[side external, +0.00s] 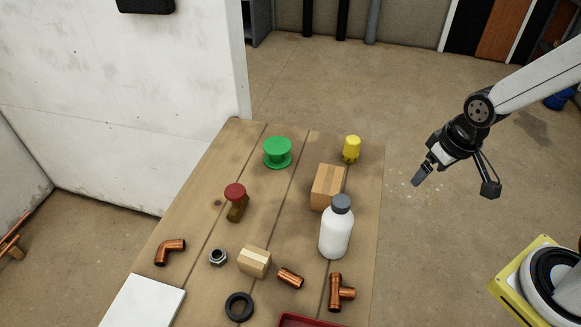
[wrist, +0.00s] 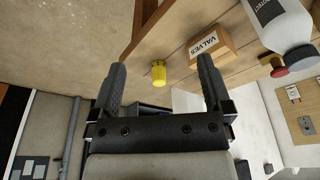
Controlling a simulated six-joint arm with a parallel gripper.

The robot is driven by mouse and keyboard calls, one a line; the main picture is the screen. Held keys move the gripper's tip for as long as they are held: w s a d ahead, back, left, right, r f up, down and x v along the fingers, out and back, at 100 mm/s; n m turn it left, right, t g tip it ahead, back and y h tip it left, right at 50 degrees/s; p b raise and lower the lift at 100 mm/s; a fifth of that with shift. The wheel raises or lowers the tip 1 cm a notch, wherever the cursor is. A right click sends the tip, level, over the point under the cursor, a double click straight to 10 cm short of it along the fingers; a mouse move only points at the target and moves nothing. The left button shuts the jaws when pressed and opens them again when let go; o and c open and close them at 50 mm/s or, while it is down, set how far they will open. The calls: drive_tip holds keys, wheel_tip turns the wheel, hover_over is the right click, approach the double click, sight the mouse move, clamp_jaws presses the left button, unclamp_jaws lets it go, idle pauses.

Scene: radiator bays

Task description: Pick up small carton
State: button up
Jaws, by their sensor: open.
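The small carton (side external: 255,261) is a light cardboard box with a pale tape strip. It sits near the middle front of the wooden table in the side view, between a steel nut and a copper coupling. It is not in the wrist view. My gripper (side external: 418,178) is in the air off the table's right edge, well away from the carton. In the wrist view my gripper (wrist: 161,66) has its two fingers wide apart with nothing held between them.
A larger box (side external: 328,187), labelled VALVES in the wrist view (wrist: 210,46), stands behind a white bottle (side external: 336,230). A yellow cap (side external: 351,149), green spool (side external: 278,152), red-handled valve (side external: 236,203), black ring (side external: 239,306) and copper tee (side external: 340,292) are on the table.

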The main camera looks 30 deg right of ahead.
drive_tip(key=shift+r, duration=0.1)
drive_tip(key=shift+w+v, duration=0.55)
drive_tip(key=shift+v, duration=1.8)
drive_tip(key=w+a+m+g+y, duration=0.4)
drive_tip(key=a, duration=0.6)
drive_tip(key=w+a+m+g+y, duration=0.3)
drive_tip(key=w+a, duration=0.2)
drive_tip(key=a, duration=0.5)
drive_tip(key=w+a+m+g+y, duration=0.4)
drive_tip(key=a, duration=0.6)
approach(255, 262)
drive_tip(key=shift+s+a+f, duration=0.1)
drive_tip(key=shift+a+f, duration=0.1)
drive_tip(key=shift+a, duration=0.3)
drive_tip(key=shift+s+a+f, duration=0.15)
drive_tip(key=shift+a+f, duration=0.1)
drive_tip(key=shift+a, duration=0.25)
drive_tip(key=shift+f, duration=0.55)
drive_tip(key=shift+x, duration=1.3)
